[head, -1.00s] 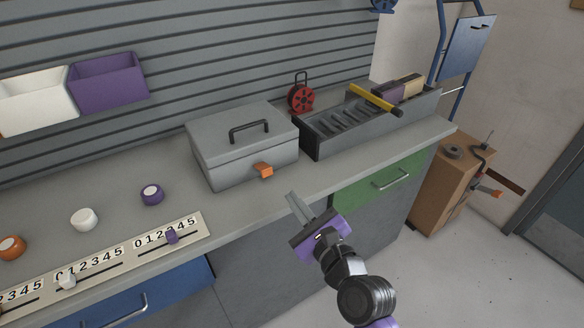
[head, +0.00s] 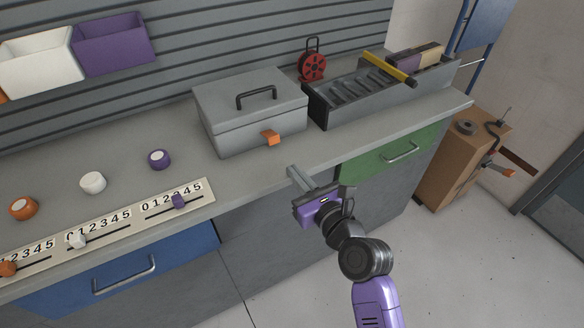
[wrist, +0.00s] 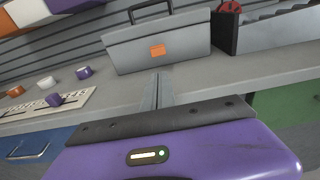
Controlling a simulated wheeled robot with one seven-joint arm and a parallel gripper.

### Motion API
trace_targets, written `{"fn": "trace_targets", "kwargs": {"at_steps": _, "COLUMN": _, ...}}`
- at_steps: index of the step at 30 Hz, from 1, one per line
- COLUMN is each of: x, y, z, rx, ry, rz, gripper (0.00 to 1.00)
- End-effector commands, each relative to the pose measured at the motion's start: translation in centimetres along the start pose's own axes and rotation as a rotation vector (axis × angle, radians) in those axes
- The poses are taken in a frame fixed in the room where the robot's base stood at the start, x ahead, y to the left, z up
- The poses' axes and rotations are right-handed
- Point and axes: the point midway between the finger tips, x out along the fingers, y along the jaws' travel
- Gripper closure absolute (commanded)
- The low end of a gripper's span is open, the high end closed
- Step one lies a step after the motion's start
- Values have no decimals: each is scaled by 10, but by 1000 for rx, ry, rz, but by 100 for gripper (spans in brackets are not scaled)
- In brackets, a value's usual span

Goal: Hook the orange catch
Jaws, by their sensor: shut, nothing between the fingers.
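The orange catch (head: 270,138) sticks out from the front of a closed grey toolbox (head: 232,134) on the bench. In the wrist view the orange catch (wrist: 158,50) shows on the toolbox front (wrist: 190,52), beyond my fingertips. My gripper (head: 293,172), with a purple body, is shut and empty. It is at the bench's front edge, below and slightly right of the catch in the head view, apart from it. My fingers (wrist: 157,76) point toward the toolbox.
A grey divided tray (head: 345,105) with a yellow-handled tool (head: 385,68) stands right of the toolbox, a red reel (head: 313,66) behind. Left are several knobs and a numbered slider panel (head: 110,232). The bench in front of the toolbox is clear.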

Motion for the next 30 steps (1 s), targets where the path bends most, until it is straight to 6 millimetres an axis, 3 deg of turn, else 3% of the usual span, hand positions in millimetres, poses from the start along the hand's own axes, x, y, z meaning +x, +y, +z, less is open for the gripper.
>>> {"fn": "trace_targets", "kwargs": {"at_steps": 9, "x": 56, "y": 0, "z": 0, "rx": 0, "ry": -2, "rz": 0, "gripper": 100}}
{"fn": "trace_targets", "kwargs": {"at_steps": 15, "x": 78, "y": 0, "z": 0, "rx": -1, "ry": -2, "rz": 1, "gripper": 100}}
{"fn": "trace_targets", "kwargs": {"at_steps": 30, "x": 84, "y": 0, "z": 1, "rx": -1, "ry": 0, "rz": 0, "gripper": 100}}
